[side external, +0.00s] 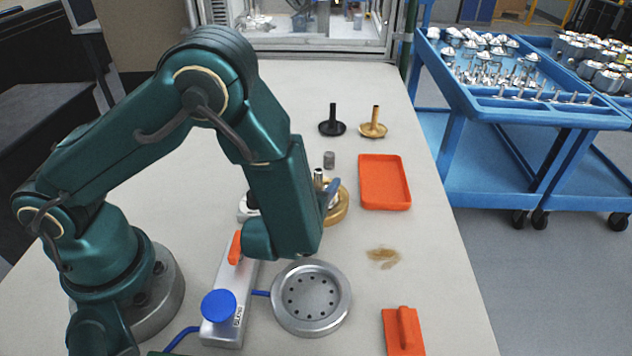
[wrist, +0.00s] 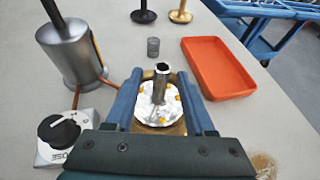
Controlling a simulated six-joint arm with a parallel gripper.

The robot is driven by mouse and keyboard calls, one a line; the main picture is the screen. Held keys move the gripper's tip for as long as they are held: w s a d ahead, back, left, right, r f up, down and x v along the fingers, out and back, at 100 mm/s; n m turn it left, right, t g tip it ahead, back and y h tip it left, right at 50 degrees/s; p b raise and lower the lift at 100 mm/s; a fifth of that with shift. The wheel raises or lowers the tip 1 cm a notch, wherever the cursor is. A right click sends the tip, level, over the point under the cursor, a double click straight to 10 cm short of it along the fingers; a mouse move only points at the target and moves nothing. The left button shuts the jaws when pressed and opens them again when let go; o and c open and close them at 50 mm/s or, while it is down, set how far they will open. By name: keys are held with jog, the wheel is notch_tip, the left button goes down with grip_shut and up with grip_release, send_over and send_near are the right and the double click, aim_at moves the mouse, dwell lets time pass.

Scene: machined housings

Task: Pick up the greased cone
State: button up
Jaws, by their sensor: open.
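The greased cone (wrist: 157,103) shows in the wrist view as a white-coated piece with yellow-orange spots and a grey metal tube rising from its middle. It sits on or in a brass-coloured ring (wrist: 172,129). My gripper (wrist: 160,88) is open, with one blue finger on each side of the cone; I cannot tell whether they touch it. In the side view, the tube's top (side external: 318,176) and part of the brass ring (side external: 342,209) show beside my gripper (side external: 328,192). My wrist hides much of the cone there.
An orange tray (side external: 384,183) lies right of the cone, with a small grey cylinder (side external: 329,160) behind. Black (side external: 332,126) and brass (side external: 373,128) stemmed discs stand farther back. A perforated round plate (side external: 311,298), blue-button box (side external: 222,318) and brown smear (side external: 383,257) lie nearer.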

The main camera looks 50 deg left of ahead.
grip_shut()
jog(key=shift+r, duration=0.1)
